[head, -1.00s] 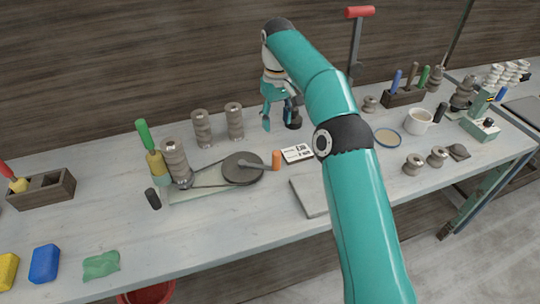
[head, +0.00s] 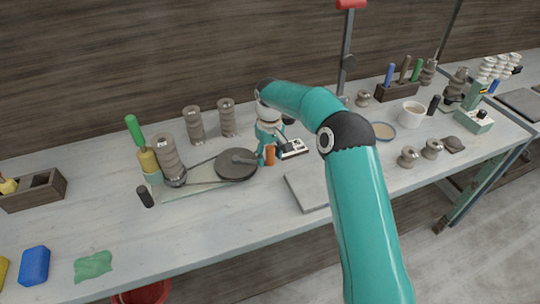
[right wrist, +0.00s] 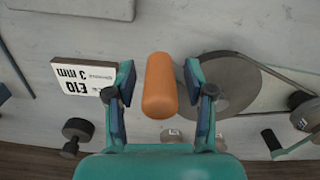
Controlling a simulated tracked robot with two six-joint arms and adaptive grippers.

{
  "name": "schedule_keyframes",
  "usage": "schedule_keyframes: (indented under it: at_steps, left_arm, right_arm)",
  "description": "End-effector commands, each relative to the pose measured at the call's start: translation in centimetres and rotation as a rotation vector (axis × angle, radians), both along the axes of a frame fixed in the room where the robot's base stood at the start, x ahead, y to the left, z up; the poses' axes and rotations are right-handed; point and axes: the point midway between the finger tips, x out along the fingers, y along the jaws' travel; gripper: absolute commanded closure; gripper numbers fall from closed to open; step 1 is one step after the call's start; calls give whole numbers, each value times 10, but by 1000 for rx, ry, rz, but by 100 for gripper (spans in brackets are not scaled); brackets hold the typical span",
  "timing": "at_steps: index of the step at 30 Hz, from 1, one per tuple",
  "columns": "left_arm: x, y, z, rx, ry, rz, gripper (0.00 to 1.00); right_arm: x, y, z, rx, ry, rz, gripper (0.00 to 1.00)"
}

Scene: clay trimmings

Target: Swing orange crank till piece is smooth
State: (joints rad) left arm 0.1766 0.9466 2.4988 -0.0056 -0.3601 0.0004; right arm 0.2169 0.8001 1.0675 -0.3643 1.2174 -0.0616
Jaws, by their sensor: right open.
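The orange crank handle (head: 270,155) stands upright at the end of the crank arm on the dark grey wheel (head: 236,167). A belt runs from the wheel to a ribbed grey clay piece (head: 167,157) at the left of the device. My right gripper (head: 266,153) is lowered around the handle. In the right wrist view the orange handle (right wrist: 160,86) lies between the two open fingers, with a visible gap on each side. The wheel (right wrist: 222,84) shows behind the right finger. My left gripper is out of view.
A label card (head: 293,148) lies just right of the handle. A grey slab (head: 308,187) is in front. A green-handled tool (head: 135,131) and ribbed pieces (head: 194,125) stand near the device. A black cylinder (head: 145,196) stands at its front left.

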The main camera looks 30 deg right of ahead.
Motion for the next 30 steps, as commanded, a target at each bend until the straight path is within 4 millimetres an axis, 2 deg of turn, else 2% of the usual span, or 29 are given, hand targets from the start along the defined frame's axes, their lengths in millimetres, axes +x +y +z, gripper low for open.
schedule_keyframes:
  at_steps: [9, 11, 19, 30]
  left_arm:
    - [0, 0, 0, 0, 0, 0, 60]
    - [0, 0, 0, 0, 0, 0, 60]
    - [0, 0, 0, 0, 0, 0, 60]
    - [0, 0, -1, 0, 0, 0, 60]
  right_arm:
    - [0, 0, -3, 0, 1, 0, 46]
    - [0, 0, -3, 0, 1, 0, 55]
    - [0, 0, -3, 0, 1, 0, 100]
    - [-2, -2, -4, 0, 1, -8, 100]
